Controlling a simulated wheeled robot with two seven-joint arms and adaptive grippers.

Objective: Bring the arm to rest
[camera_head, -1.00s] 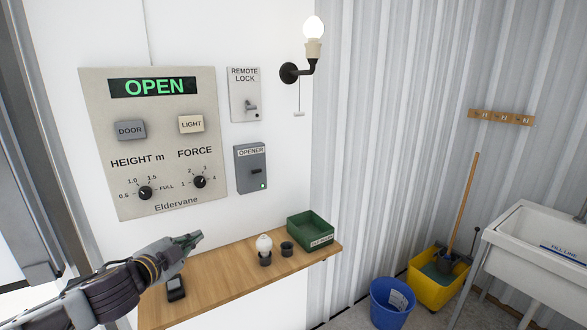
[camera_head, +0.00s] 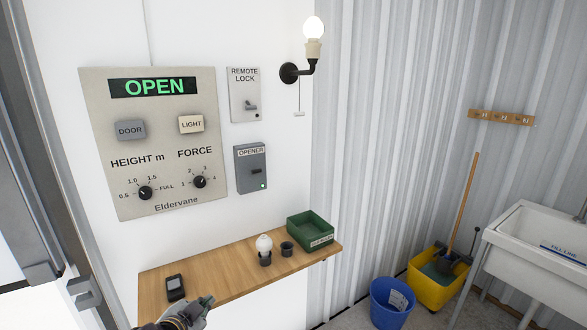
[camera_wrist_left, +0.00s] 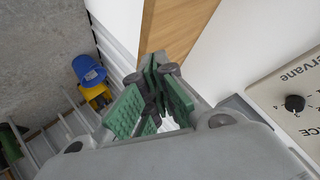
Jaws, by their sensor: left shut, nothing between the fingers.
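My left gripper (camera_head: 203,303) is low in the head view, at the front edge of the wooden shelf. It is shut and holds nothing. In the left wrist view its green-padded fingers (camera_wrist_left: 150,92) meet at the tips, with the shelf (camera_wrist_left: 180,28) beyond them. Most of my left arm is below the frame. My right gripper is in neither view.
The control panel (camera_head: 157,145) reads OPEN. A blue bucket (camera_head: 391,304) stands on the floor.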

